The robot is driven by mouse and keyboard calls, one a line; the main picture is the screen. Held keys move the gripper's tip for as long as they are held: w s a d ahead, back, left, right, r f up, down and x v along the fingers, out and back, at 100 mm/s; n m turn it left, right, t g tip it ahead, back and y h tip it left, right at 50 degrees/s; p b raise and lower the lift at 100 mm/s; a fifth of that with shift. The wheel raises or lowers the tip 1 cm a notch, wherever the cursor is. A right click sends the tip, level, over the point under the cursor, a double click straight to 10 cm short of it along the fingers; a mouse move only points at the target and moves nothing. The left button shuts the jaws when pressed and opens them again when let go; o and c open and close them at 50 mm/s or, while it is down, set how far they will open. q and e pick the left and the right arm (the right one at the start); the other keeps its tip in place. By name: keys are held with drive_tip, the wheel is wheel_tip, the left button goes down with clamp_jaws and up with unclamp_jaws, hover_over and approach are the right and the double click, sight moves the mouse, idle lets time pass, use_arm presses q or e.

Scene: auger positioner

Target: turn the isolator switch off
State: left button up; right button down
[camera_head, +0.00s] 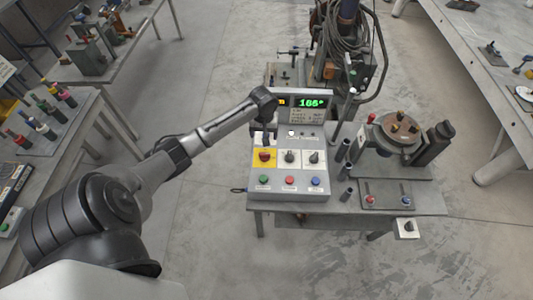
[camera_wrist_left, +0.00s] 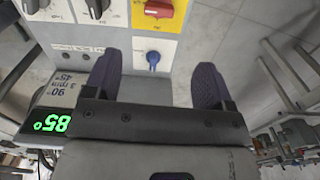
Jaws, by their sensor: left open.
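The isolator switch, taken to be the red rotary knob on a yellow plate (camera_head: 264,157), is at the left of the grey control box's upper row. In the left wrist view the red knob (camera_wrist_left: 158,9) is at the top edge, its handle lying roughly across the picture. My left gripper (camera_head: 265,136) is over the box's left side, just behind the yellow plate. In the left wrist view its two dark fingers (camera_wrist_left: 155,82) are apart with nothing between the tips. A small blue key-like knob (camera_wrist_left: 153,59) shows beyond the gap. My right gripper is out of view.
Two black selector knobs (camera_head: 290,156) sit right of the isolator. Green, red and blue buttons (camera_head: 290,180) lie in front. A lit green display (camera_head: 311,103) stands behind. A round positioner table (camera_head: 401,128) is at the right of the bench. Floor left of the bench is clear.

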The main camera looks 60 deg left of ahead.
sight(265, 154)
use_arm(q)
drive_tip(key=shift+n, duration=0.4)
wheel_tip(265, 154, down, 14)
drive_tip(key=shift+d+r+b, duration=0.1)
drive_tip(key=shift+b, duration=0.45)
drive_tip(key=shift+c, duration=0.2)
drive_tip(key=c, duration=0.9)
